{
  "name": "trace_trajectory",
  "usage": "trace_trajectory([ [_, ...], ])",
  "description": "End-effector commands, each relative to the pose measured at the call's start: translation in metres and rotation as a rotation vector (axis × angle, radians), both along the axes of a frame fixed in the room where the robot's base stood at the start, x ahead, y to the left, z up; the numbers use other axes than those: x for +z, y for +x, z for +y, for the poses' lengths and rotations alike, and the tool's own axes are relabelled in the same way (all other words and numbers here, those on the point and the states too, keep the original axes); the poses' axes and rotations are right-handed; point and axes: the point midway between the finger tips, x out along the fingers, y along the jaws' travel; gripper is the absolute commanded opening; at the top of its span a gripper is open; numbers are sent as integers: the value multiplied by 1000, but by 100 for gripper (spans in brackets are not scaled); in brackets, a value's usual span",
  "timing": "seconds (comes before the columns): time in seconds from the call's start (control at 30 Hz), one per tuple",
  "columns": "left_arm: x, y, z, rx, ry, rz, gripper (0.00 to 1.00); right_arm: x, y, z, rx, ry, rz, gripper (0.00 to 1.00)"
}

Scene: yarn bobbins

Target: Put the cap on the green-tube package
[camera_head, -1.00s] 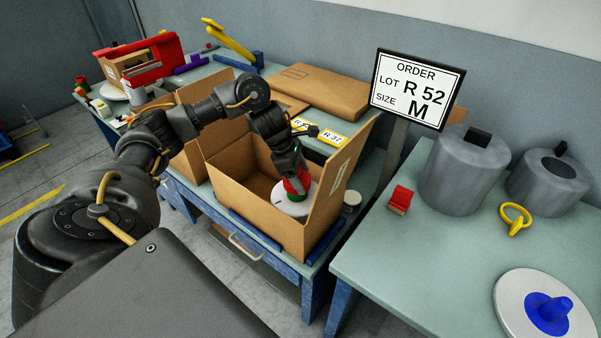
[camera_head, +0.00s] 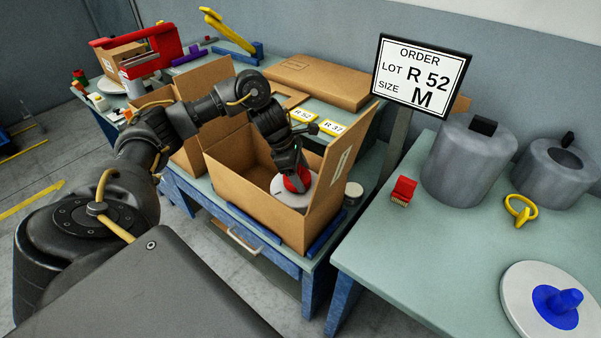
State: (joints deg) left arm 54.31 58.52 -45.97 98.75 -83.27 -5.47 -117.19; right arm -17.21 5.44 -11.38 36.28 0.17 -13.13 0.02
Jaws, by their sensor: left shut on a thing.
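My left gripper (camera_head: 297,175) reaches down into the open cardboard box (camera_head: 252,188). It is shut on a small red piece (camera_head: 301,184), taken to be the cap. The red piece is at the middle of a pale round disc, the package (camera_head: 276,191), inside the box. The fingers partly cover the red piece, so I cannot tell if it is seated. No green tube shows clearly now. My right gripper is not in view.
An order sign (camera_head: 421,78) reads R 52, size M. The right table (camera_head: 430,250) holds grey cylinders (camera_head: 468,165), a red block (camera_head: 403,190), a yellow ring (camera_head: 520,209) and a white disc with a blue tube (camera_head: 563,302). Box flaps stand around my left gripper.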

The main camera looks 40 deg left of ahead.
Motion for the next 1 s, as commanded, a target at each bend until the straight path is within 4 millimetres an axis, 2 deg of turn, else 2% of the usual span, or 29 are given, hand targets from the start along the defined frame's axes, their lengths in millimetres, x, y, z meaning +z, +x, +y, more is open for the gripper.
trace_trajectory([
  [0.63, -7, 0, 0, 0, 0, 0, 49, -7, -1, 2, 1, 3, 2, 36],
  [0.67, -5, 0, 0, 0, 0, 0, 74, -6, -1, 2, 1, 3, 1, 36],
  [0.8, -5, 0, 0, 0, 0, 0, 92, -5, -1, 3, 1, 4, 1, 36],
  [0.83, -5, 0, 0, 0, 0, 0, 96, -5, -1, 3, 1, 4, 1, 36],
  [1.0, -5, 0, 0, 0, 0, 0, 96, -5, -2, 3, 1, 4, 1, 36],
])
